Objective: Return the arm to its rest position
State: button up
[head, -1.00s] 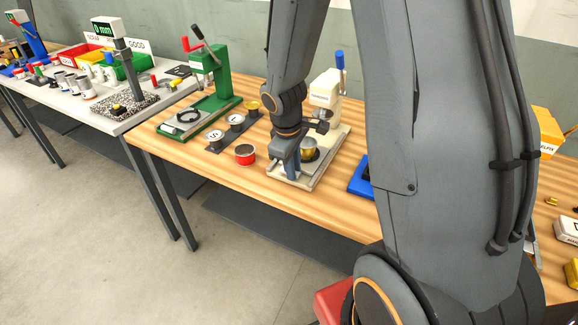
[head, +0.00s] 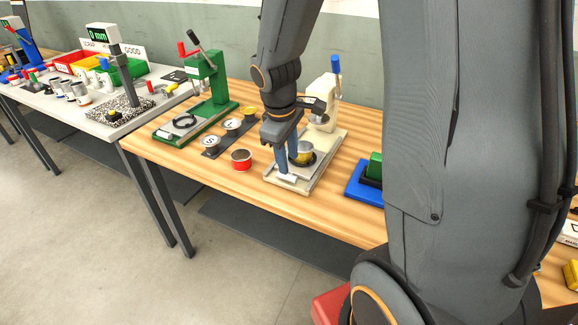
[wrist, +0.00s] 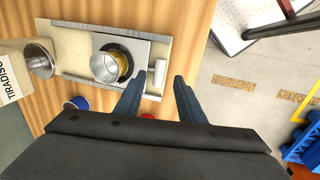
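My arm reaches over the wooden table, bent downward at the wrist. My gripper (head: 286,163) hangs over the front part of the cream press (head: 322,112). The cup also shows in the head view (head: 303,154), partly behind the fingers. My upper arm hides much of the table's right side.
A red tin (head: 241,160) stands left of the press, near several round parts on a dark strip. A green press (head: 213,82) stands farther left. A blue tray (head: 362,190) with a green block lies right. A grey table (head: 105,125) holds more items. The floor in front is clear.

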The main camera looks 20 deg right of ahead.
jog(key=shift+s+a+r, duration=0.1)
jog(key=shift+r, duration=0.5)
